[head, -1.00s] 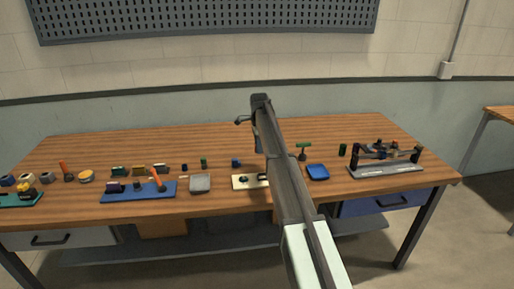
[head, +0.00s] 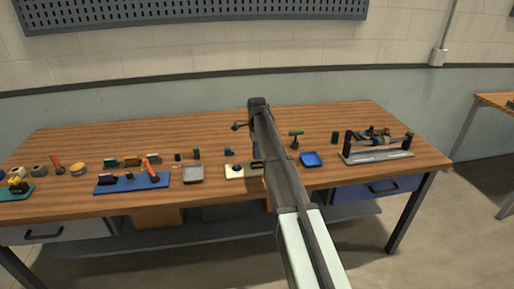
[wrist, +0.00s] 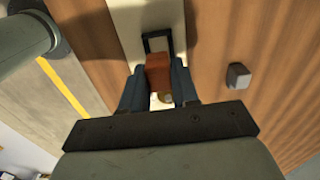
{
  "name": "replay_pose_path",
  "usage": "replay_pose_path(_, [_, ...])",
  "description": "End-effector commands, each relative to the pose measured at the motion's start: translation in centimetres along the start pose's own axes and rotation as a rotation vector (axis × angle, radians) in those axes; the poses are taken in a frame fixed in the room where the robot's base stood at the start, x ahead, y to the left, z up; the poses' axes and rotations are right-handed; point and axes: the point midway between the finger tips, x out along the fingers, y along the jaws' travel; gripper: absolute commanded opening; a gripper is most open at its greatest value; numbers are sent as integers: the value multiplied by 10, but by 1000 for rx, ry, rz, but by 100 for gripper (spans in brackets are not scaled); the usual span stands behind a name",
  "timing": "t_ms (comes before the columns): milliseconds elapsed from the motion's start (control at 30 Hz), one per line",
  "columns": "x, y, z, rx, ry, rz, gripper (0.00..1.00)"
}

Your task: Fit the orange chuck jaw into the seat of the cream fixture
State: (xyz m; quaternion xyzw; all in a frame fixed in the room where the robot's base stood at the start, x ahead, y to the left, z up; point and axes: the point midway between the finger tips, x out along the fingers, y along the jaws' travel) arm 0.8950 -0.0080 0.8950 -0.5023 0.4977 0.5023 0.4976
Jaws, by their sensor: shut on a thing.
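In the wrist view, my gripper (wrist: 158,78) is shut on the orange chuck jaw (wrist: 158,68), with one dark blue finger on each side. The cream fixture (wrist: 152,14) lies beneath. Its dark-rimmed seat (wrist: 157,42) shows just beyond the jaw's far end. The jaw overlaps the seat's near edge in this view; I cannot tell its height above it. In the head view, the cream fixture (head: 233,174) sits near the bench's front edge, partly behind my arm, which hides the gripper and jaw.
A small grey block (wrist: 238,76) stands right of the fixture in the wrist view. In the head view, a grey tray (head: 193,174) stands left of the fixture and a blue tray (head: 312,160) right of my arm. The back of the wooden bench (head: 180,130) is clear.

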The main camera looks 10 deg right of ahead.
Motion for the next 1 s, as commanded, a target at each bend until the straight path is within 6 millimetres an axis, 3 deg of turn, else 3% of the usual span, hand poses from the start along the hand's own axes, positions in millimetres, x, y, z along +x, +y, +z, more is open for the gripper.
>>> replay_pose_path(500, [33,0,0,0,0,1,0])
replay_pose_path(1000, [47,0,0,0,0,1,0])
